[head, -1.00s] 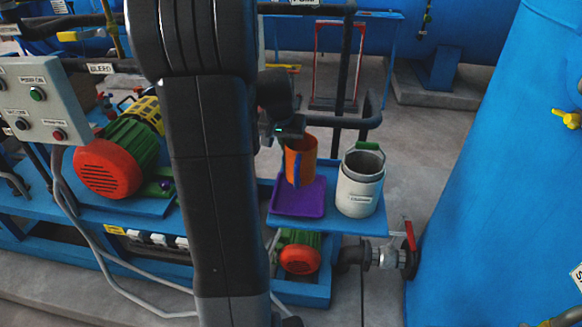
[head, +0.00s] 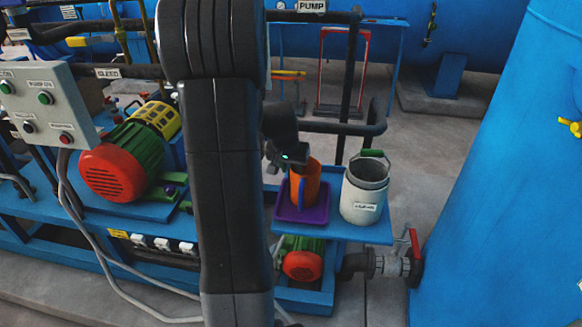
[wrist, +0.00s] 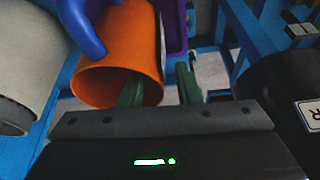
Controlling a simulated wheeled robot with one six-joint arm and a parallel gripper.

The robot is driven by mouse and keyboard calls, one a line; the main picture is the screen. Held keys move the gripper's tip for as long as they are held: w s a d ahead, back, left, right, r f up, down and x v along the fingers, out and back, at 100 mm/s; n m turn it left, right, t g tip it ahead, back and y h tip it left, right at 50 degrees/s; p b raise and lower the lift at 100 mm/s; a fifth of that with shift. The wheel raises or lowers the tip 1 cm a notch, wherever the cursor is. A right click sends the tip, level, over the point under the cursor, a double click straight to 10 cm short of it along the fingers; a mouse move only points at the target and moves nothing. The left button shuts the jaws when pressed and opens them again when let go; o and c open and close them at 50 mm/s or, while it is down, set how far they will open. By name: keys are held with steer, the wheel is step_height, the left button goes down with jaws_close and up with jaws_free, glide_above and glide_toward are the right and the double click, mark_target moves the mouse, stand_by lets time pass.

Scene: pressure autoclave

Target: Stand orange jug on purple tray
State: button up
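The orange jug (head: 311,180) with a blue handle (head: 301,190) looks upright, with its base within the purple tray (head: 318,215) in the head view. The tray lies on a blue shelf. My gripper (head: 294,162) is at the jug's rim. In the wrist view, my gripper (wrist: 159,88) has one green finger inside the jug (wrist: 98,85) and one outside. The fingers are apart, with gaps showing beside the jug's wall. The jug's handle shows at upper left (wrist: 85,25), and part of the tray (wrist: 173,28) shows behind the jug.
A white pail (head: 362,195) with a green grip stands close right of the tray on the blue shelf (head: 372,235). A dark pipe (head: 340,127) runs behind. A large blue tank (head: 490,190) stands at right, and a red and green pump (head: 115,168) at left.

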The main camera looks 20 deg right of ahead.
steer(key=shift+r, duration=0.45)
steer(key=v, duration=1.1)
steer(key=shift+s+r, duration=0.15)
